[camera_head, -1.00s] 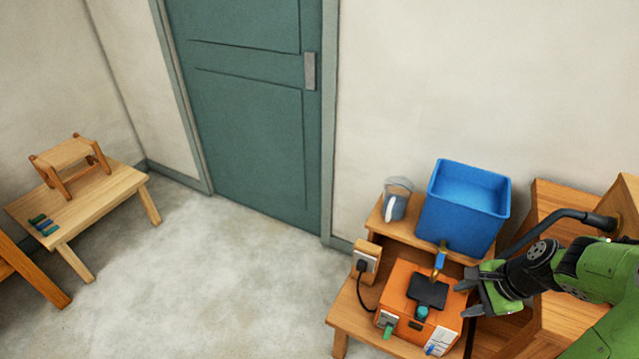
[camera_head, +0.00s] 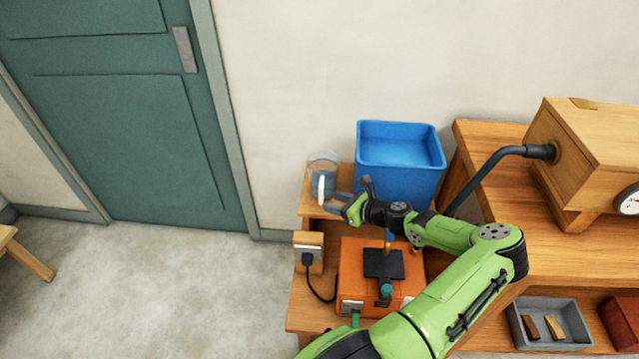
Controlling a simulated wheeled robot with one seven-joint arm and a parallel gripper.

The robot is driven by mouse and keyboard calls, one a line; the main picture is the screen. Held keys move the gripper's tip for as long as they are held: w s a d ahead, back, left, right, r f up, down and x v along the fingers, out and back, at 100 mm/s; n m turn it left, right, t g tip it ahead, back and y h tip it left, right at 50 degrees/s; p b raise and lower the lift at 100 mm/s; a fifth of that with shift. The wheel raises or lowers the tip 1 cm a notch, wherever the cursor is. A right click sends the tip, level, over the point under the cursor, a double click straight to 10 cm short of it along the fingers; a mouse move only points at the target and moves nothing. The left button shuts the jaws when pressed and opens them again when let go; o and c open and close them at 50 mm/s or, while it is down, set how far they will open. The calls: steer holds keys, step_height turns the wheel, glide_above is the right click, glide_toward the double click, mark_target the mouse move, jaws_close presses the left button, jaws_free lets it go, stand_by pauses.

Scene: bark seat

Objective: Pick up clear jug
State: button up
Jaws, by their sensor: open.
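The clear jug (camera_head: 321,165) stands upright on the upper wooden step at the wall, left of the blue bin. It is see-through with a pale handle on its near side. My gripper (camera_head: 334,203) is open, its fingers pointing left, just in front of and slightly right of the jug. One finger overlaps the jug's lower right edge in the picture; I cannot tell whether it touches.
A blue bin (camera_head: 400,152) stands right beside the jug. An orange box (camera_head: 352,262) with a black top sits on the lower step under my arm. A socket block (camera_head: 309,243) with a black cable is at left. A wooden bench (camera_head: 490,150) fills the right.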

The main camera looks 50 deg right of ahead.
mark_target(320, 198)
steer(key=b+x, duration=0.2)
steer(key=x, duration=0.4)
steer(key=shift+w+d+f, duration=0.1)
steer(key=shift+w+f, duration=0.1)
steer(key=shift+w, duration=0.15)
steer(key=shift+s+r, duration=0.1)
jaws_close()
